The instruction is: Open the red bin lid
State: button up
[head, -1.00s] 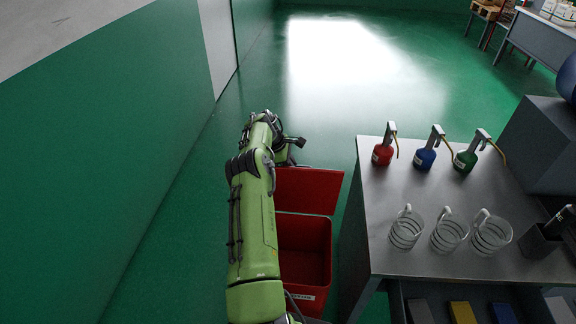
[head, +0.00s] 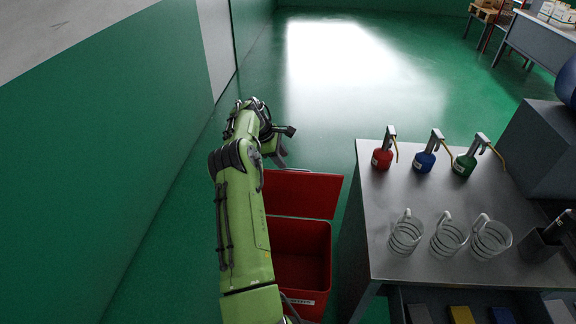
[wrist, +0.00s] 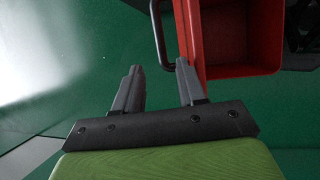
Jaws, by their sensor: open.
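The red bin (head: 318,255) stands on the floor left of the metal table. Its red lid (head: 315,196) is swung up from the opening at the far side, and the bin's inside shows. My gripper (head: 281,157) is just beyond the lid's upper left corner, partly hidden by my arm. In the wrist view my gripper (wrist: 158,68) is open with nothing between its fingers. The red bin (wrist: 240,45) is at the upper right there, with a dark curved handle (wrist: 158,38) beside the red edge, just beyond the fingertips. Whether a finger touches it, I cannot tell.
The metal table (head: 400,215) stands close on the bin's right, with red, blue and green bottles and several glass mugs on top. A green wall (head: 100,150) runs along the left. The floor (head: 340,110) beyond the bin is clear.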

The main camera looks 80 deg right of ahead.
jog(key=p+v, duration=0.1)
jog(key=v, duration=0.8)
jog(key=shift+s, duration=0.1)
